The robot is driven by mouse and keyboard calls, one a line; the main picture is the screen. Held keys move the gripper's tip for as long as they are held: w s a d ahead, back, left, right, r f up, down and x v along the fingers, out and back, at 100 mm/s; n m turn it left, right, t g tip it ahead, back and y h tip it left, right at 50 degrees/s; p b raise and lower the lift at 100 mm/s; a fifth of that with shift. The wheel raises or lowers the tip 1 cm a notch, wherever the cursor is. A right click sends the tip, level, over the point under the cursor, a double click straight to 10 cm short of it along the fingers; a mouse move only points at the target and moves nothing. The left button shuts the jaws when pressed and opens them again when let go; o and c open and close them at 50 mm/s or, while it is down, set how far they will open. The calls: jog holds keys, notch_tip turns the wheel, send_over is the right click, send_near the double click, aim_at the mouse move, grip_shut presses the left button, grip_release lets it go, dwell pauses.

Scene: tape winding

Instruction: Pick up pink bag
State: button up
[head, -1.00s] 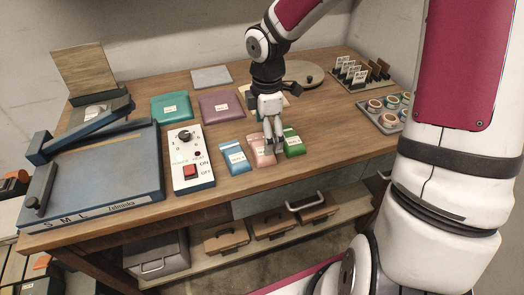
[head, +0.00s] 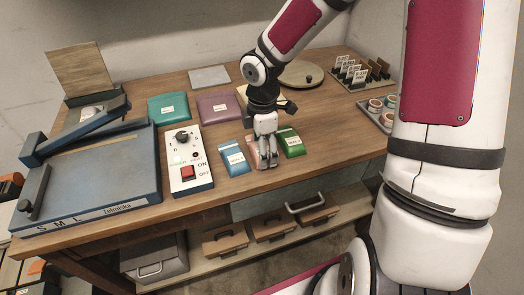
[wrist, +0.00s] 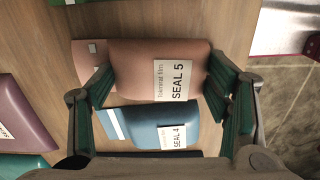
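The pink bag (wrist: 162,62) lies on the wooden table, with a white label reading "SEAL 5". In the head view the pink bag (head: 253,147) is mostly hidden behind my gripper (head: 267,163). My gripper (wrist: 163,93) is open, with its fingers wide apart over the bag, one near each end of it in the wrist view. I cannot tell whether the fingertips touch the bag. The blue bag (wrist: 160,125), labelled "SEAL 4", lies right beside the pink one.
A green bag (head: 291,143) lies close on the right and the blue bag (head: 234,158) on the left. A control box (head: 188,160) with a red switch stands further left. Teal (head: 168,107) and purple (head: 219,107) bags lie behind. The table's front edge is near.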

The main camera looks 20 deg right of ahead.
jog(key=shift+r, duration=0.15)
notch_tip(320, 180, up, 3)
jog(key=shift+r+p, duration=0.2)
jog(key=shift+p, duration=0.35)
jog(key=s+r+p, duration=0.1)
jog(key=s+p, duration=0.3)
jog(key=s, duration=1.2)
jog(key=shift+r, duration=0.2)
